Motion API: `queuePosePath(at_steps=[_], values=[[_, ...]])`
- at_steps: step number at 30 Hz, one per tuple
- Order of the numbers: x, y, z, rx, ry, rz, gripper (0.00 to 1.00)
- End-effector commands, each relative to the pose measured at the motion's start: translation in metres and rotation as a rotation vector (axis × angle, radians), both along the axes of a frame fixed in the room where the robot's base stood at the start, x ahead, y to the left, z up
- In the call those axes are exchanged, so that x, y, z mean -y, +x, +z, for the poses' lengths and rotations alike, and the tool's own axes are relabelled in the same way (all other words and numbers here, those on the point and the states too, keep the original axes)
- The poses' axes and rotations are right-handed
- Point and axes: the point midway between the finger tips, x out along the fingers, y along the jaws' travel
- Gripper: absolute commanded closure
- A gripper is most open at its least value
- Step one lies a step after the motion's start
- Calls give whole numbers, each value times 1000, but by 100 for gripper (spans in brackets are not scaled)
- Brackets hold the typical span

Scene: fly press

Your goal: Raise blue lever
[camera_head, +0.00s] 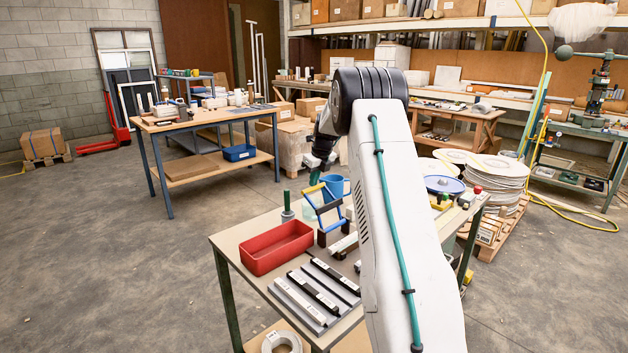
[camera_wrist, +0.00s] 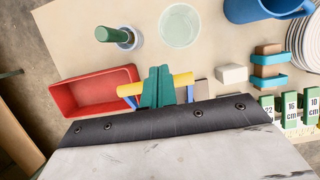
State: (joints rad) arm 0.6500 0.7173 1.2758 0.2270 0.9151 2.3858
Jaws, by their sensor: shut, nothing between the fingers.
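The blue lever (camera_head: 333,205) is a blue frame with a yellow crossbar, standing tilted up from dark blocks on the near workbench. In the wrist view its yellow crossbar (camera_wrist: 183,80) lies across the picture behind my fingers, with bits of blue arm below it. My gripper (camera_head: 315,175) is just above the crossbar in the head view. In the wrist view its green fingers (camera_wrist: 158,80) are together and overlap the bar; I cannot tell whether they touch it. Most of the lever is hidden by my wrist there.
A red tray (camera_head: 277,247) sits left of the lever, with a green-handled tool (camera_wrist: 119,36) behind it. A clear glass (camera_wrist: 180,25), a blue mug (camera_wrist: 265,8) and labelled green blocks (camera_wrist: 290,104) stand nearby. Metal rails (camera_head: 317,290) lie at the bench front.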

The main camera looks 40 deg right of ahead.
Motion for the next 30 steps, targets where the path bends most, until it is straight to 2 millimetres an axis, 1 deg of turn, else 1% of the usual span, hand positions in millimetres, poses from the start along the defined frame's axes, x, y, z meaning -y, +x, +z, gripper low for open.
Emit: queuePosePath(at_steps=[5, 7, 11, 14, 15, 18, 21, 24, 30], values=[[0, -1, 2, 1, 0, 0, 100], [0, -2, 6, 2, -1, 1, 100], [0, -10, 21, 3, -2, -1, 100], [0, -18, 36, 2, -2, -1, 100], [0, -9, 41, 2, -2, 2, 100], [-2, 7, 57, 2, -2, 5, 100], [-3, 21, 74, 4, -3, 5, 100], [-4, 33, 87, 1, -1, 7, 100], [-4, 47, 104, 0, -1, 5, 100]])
